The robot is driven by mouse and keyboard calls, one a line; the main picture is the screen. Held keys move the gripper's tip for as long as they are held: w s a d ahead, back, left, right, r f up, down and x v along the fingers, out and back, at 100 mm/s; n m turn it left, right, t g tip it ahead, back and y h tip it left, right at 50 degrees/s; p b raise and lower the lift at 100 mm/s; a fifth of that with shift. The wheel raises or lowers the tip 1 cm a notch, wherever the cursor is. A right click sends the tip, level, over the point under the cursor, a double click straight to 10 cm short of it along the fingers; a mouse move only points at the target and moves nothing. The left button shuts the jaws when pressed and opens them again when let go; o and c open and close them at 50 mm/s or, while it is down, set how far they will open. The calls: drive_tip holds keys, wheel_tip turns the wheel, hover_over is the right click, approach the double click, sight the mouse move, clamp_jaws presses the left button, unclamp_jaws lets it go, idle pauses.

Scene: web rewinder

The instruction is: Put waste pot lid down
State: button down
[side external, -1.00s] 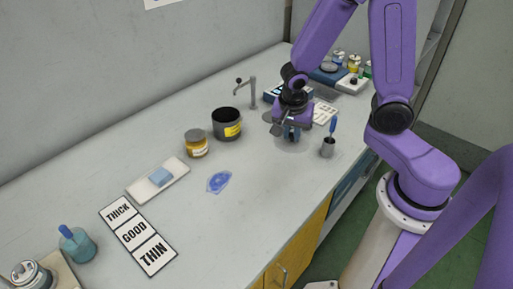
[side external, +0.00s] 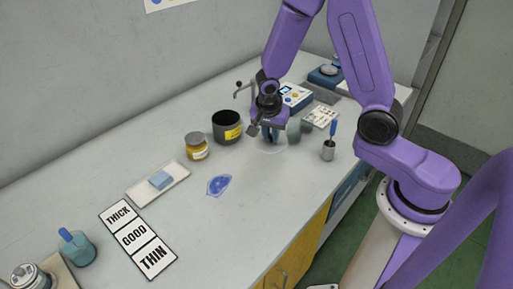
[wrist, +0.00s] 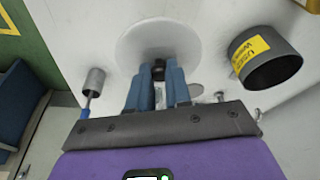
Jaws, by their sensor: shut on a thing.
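The lid is a pale, see-through disc (side external: 273,150) with a dark knob; it also shows in the wrist view (wrist: 137,43). My gripper (side external: 269,138) is above the disc's middle, with its blue fingers shut on the dark knob (wrist: 158,70). The disc is close to the bench top; I cannot tell whether it touches. The waste pot, a dark open pot with a yellow label (side external: 227,120), stands uncovered just left of my gripper. In the wrist view the pot (wrist: 272,74) is at the right, apart from the disc.
A steel cup with a blue-handled tool (side external: 328,151) stands right of the lid. A tap-like post is behind my gripper. The bench in front of the lid is clear.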

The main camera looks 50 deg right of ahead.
drive_tip(key=w+f, duration=0.2)
drive_tip(key=f, duration=0.1)
drive_tip(key=w+f, duration=0.3)
drive_tip(key=shift+w+d+f, duration=0.1)
drive_tip(key=shift+w+f, duration=0.05)
drive_tip(key=shift+w, duration=0.15)
drive_tip(key=shift+f, duration=1.55)
drive_tip(key=shift+f, duration=0.1)
drive_tip(key=c, duration=1.1)
unclamp_jaws()
drive_tip(key=shift+w, duration=0.1)
drive_tip(key=shift+o, duration=0.2)
